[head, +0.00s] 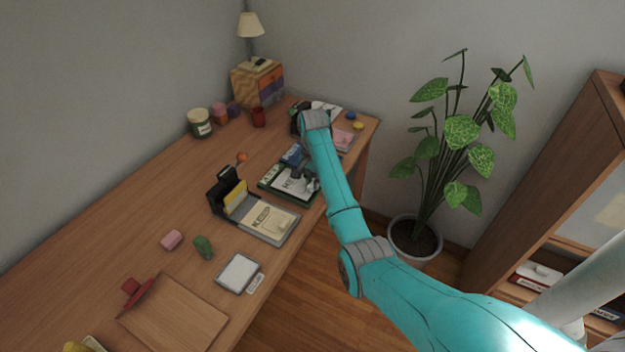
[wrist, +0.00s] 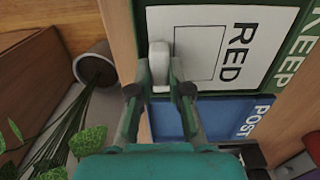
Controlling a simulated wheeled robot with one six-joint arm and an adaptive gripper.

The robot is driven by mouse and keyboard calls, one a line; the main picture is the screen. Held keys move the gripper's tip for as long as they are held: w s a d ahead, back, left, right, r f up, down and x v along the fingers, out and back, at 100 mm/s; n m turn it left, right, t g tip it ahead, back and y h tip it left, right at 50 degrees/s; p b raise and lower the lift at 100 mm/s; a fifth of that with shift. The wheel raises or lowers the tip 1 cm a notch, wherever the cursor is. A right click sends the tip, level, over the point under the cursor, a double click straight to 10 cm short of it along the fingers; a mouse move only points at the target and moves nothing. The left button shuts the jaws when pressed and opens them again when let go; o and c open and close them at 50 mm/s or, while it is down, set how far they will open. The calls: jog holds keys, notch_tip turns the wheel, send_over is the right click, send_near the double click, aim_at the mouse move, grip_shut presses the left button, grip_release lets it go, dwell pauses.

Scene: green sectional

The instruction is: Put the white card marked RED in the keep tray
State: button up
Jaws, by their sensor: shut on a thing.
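The white card marked RED (wrist: 205,40) fills much of the wrist view, with a grey outlined square beside the word. My gripper (wrist: 160,78) is shut on a pale knob (wrist: 159,52) at the card's edge. The green keep tray (wrist: 290,62), lettered KEEP, shows around and behind the card. In the head view the card (head: 289,186) appears over the keep tray (head: 269,173), mostly inside its outline. My gripper (head: 305,178) partly covers it there. I cannot tell whether the card touches the tray floor.
A blue tray lettered POST (wrist: 225,116) lies right beside the keep tray. A grey tray with a pale card (head: 268,222), a black holder (head: 223,190) and a small white tray (head: 240,271) lie nearer. A potted plant (head: 415,240) stands beyond the desk edge.

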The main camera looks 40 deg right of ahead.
jog(key=shift+f, duration=0.55)
jog(key=o, duration=0.8)
